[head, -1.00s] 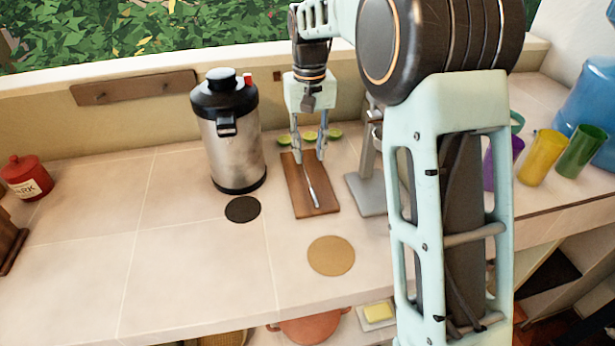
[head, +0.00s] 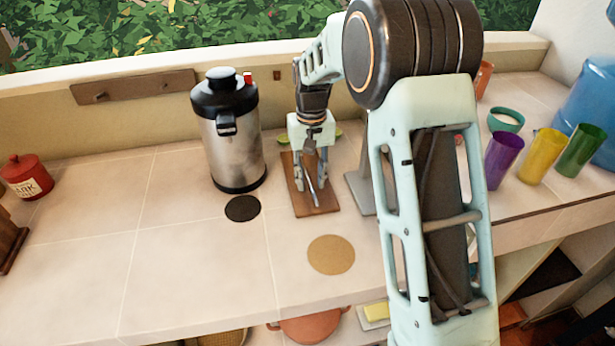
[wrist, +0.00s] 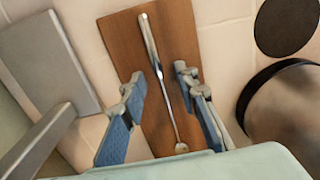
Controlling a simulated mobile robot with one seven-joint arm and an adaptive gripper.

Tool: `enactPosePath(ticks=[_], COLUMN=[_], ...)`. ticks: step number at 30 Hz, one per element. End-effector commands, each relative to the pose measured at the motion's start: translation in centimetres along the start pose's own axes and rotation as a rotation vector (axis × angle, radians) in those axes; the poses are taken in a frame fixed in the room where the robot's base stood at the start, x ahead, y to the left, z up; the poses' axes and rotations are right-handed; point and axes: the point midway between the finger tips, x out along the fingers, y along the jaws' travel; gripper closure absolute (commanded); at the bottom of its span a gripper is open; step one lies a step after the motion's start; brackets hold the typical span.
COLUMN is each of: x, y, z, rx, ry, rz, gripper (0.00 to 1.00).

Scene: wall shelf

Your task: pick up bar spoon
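The bar spoon (wrist: 162,72) is a thin silver spoon lying on a brown wooden board (wrist: 122,48). In the wrist view it runs lengthwise between my two fingers, with its small bowl toward the bottom. In the head view the spoon (head: 313,190) shows partly, below and between the fingers; the board (head: 325,207) lies on the tiled counter. My gripper (head: 312,186) is open, pointing down over the board. In the wrist view my gripper (wrist: 156,80) has a finger on each side of the spoon, both apart from it.
A steel dispenser (head: 233,150) stands left of the board. A grey metal stand (head: 360,190) is close on its right. A black coaster (head: 242,208) and a tan coaster (head: 331,255) lie in front. Purple (head: 502,160), yellow (head: 541,157) and green (head: 581,151) cups stand farther right.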

Motion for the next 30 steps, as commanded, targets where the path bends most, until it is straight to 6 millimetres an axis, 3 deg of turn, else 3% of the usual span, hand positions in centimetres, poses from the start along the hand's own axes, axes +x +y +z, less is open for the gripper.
enactPosePath(ticks=[1, 9, 22, 30], x=[0.0, 0.0, -0.5, -3.9], y=[0.0, 0.0, 0.0, -0.1], z=[0.0, 0.0, -0.1, 0.5], rx=[0.000, 0.000, 0.000, -0.001], ry=[0.000, 0.000, 0.002, 0.004], rz=[0.000, 0.000, 0.000, 0.000], gripper=[0.73, 1.00, 1.00, 1.00])
